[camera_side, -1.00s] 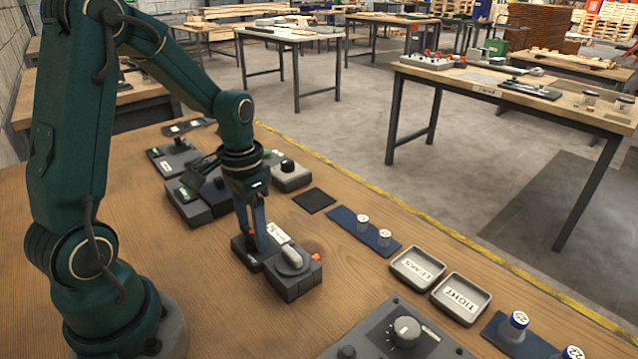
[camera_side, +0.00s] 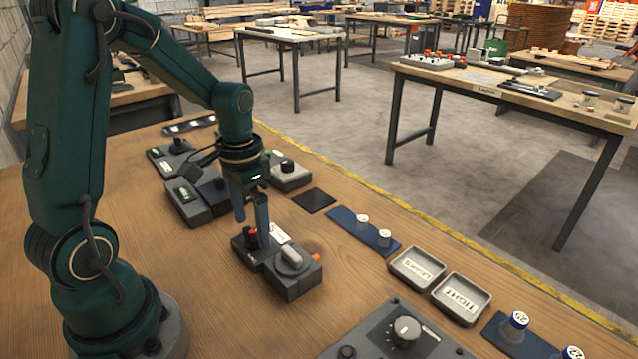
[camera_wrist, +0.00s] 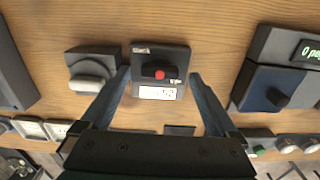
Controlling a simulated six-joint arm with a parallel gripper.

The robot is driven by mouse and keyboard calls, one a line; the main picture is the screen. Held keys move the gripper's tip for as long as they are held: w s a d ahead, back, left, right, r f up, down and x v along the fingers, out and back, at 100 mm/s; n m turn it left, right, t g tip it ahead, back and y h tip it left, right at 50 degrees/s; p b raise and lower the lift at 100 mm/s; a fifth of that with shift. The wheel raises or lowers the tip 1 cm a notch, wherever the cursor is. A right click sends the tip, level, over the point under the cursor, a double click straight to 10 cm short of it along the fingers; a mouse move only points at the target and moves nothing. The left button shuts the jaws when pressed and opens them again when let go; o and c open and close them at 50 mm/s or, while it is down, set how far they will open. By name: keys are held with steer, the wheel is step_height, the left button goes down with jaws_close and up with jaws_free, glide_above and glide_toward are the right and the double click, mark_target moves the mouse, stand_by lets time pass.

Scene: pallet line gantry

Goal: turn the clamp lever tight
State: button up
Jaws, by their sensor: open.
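In the wrist view, a dark box holds a short black lever with a red end (camera_wrist: 160,73), which looks like the clamp lever. Small labels sit at two corners of the box, and a white plate with unclear marks lies below the lever. In the side view, the red end (camera_side: 250,233) shows near my fingers, and the lever itself is partly hidden by them. My gripper (camera_side: 252,230) is open and points down over this box. In the wrist view, my gripper (camera_wrist: 160,76) has one finger on each side of the lever, with gaps visible.
A grey box with a rounded grey knob (camera_side: 291,257) stands right beside the lever box. A box with a dark knob (camera_side: 288,165) and a display unit (camera_side: 187,199) stand behind. Two labelled trays (camera_side: 461,298) and a dial panel (camera_side: 405,332) lie to the right. Bare wood is in front.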

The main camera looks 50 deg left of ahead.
mark_target(253, 233)
steer(key=shift+r, duration=1.95)
steer(key=shift+m+t, duration=0.6)
steer(key=shift+t, duration=0.2)
steer(key=d+r, duration=0.2)
steer(key=r, duration=0.1)
steer(key=shift+w+d+r, duration=0.2)
steer(key=shift+d, duration=0.05)
steer(key=s+d+r+n+t, duration=0.1)
steer(key=s+d+r+t, duration=0.2)
steer(key=s+d, duration=0.4)
steer(key=shift+s+d+r+t, duration=0.3)
steer(key=shift+s+t, duration=0.2)
